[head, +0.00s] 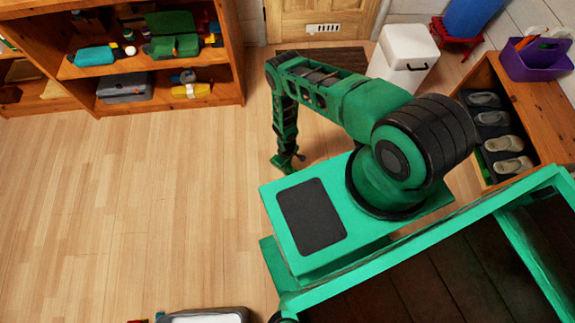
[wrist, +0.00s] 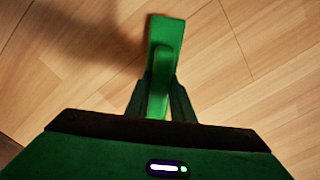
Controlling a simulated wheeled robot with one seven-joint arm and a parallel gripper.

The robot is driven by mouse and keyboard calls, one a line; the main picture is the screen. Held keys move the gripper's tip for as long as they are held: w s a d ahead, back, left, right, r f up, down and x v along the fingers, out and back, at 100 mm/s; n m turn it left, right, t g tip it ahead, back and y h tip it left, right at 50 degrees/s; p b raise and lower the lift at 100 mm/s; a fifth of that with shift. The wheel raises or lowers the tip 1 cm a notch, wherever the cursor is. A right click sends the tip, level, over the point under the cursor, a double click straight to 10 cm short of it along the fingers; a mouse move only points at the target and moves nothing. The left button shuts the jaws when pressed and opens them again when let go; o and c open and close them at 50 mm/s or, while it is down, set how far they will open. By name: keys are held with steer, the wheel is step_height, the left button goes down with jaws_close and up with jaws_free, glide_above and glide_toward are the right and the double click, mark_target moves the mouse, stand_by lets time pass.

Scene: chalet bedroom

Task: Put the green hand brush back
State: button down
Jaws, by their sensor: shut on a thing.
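The green hand brush (wrist: 164,40) is in the wrist view, its long green body pointing away from my gripper (wrist: 160,98). The two dark fingers are shut on its near part, one on each side. Wooden floor shows beneath and around it. In the head view my gripper (head: 285,164) hangs low at the end of my folded arm, over the floor. The brush cannot be made out clearly there. Which side the bristles face is hidden.
A wooden shelf (head: 170,72) with several bottles and boxes stands at upper left. A white bin (head: 404,55) stands at the back. A wooden shoe rack (head: 545,105) with a purple caddy (head: 536,62) is at right. A grey-rimmed container (head: 240,314) shows at bottom. The left floor is clear.

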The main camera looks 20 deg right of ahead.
steer(key=shift+f, duration=0.15)
steer(key=c, duration=1.5)
jaws_free()
steer(key=shift+c, duration=0.2)
